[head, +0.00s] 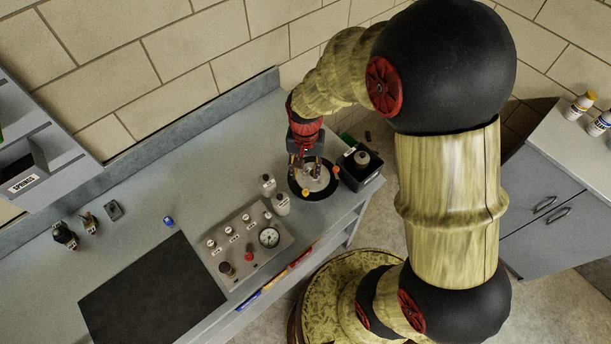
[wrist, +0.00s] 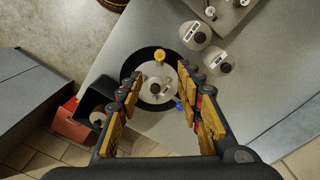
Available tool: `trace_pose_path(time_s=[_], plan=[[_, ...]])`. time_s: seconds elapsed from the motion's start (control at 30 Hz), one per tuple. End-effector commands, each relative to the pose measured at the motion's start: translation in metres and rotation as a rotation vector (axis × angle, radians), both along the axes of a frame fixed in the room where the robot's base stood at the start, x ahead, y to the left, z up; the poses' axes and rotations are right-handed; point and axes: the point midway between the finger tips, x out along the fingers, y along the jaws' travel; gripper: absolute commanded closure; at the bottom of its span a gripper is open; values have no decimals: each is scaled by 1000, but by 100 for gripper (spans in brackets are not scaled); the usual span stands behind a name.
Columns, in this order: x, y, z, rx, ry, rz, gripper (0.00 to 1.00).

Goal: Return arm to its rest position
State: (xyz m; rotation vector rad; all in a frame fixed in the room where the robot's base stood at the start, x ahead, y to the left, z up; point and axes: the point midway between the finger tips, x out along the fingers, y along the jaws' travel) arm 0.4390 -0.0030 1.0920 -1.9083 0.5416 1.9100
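My gripper (head: 305,172) is at the end of my arm, low over the right end of the grey workbench (head: 150,182). In the wrist view my gripper (wrist: 160,79) has its fingers spread apart with nothing held between them. Under it is a round pale grey part (wrist: 157,92) on a black disc (wrist: 144,58), with a yellow knob (wrist: 159,55) and a blue knob (wrist: 179,105). The same part (head: 313,178) is partly hidden by my gripper in the head view. I cannot tell whether the fingers touch it.
A black bin (head: 352,177) stands right of the disc. Two white bottles (head: 281,205) stand left of it, near a gauge panel (head: 243,249). A black mat (head: 152,296) lies farther left. The wall (head: 180,60) is close behind; a cabinet (head: 560,195) stands right.

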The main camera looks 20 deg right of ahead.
Motion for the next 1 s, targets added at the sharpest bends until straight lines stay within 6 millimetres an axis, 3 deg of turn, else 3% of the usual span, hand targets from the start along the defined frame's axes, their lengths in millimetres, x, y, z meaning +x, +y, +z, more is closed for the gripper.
trace_pose_path(time_s=[0.77, 0.83, 0.9, 1.0], plan=[[-2, 0, 6, 0, 6, 39, 64], [-10, 0, 4, 1, 31, 90, 64], [-30, 0, 3, 6, 75, 163, 64], [-51, 0, 26, 10, 71, 275, 64]])
